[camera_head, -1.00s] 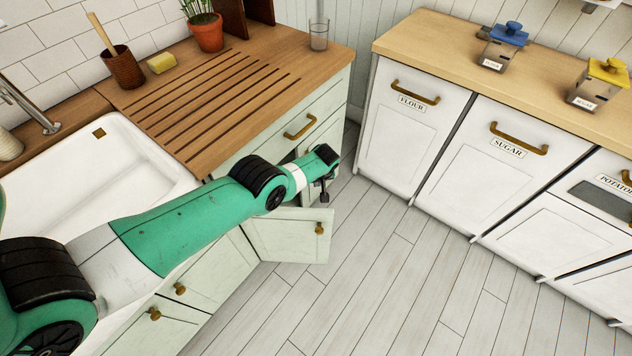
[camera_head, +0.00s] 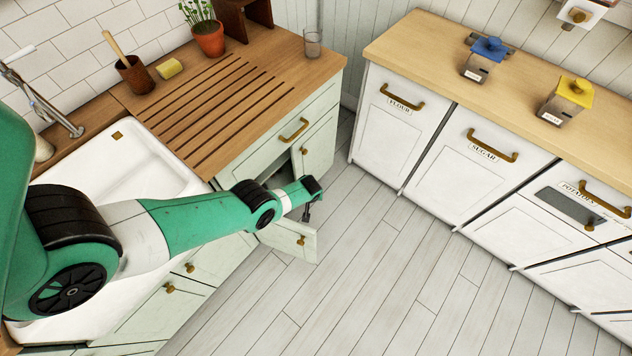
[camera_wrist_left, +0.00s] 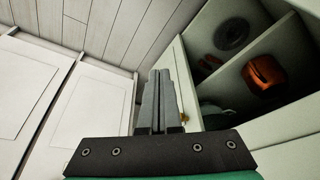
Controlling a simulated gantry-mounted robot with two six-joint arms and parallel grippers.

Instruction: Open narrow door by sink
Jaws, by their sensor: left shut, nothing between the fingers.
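The narrow door (camera_head: 283,238) under the draining board, beside the sink (camera_head: 125,195), stands swung out from its cabinet, with a brass knob (camera_head: 301,240) on its face. My left arm crosses in front and hides part of the door and the opening. My left gripper (camera_head: 306,215) is by the opening, just above the door. In the left wrist view its fingers (camera_wrist_left: 157,105) are shut and empty, beside a pale panel with a brass knob (camera_wrist_left: 184,117). I cannot tell whether they touch it. My right gripper is not in view.
Inside the cabinet are shelves with an orange item (camera_wrist_left: 264,74) and a dark round item (camera_wrist_left: 231,34). A neighbouring door (camera_head: 320,147) is closed below a drawer handle (camera_head: 294,130). White cupboards (camera_head: 395,125) stand opposite. The floor (camera_head: 345,265) between is clear.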

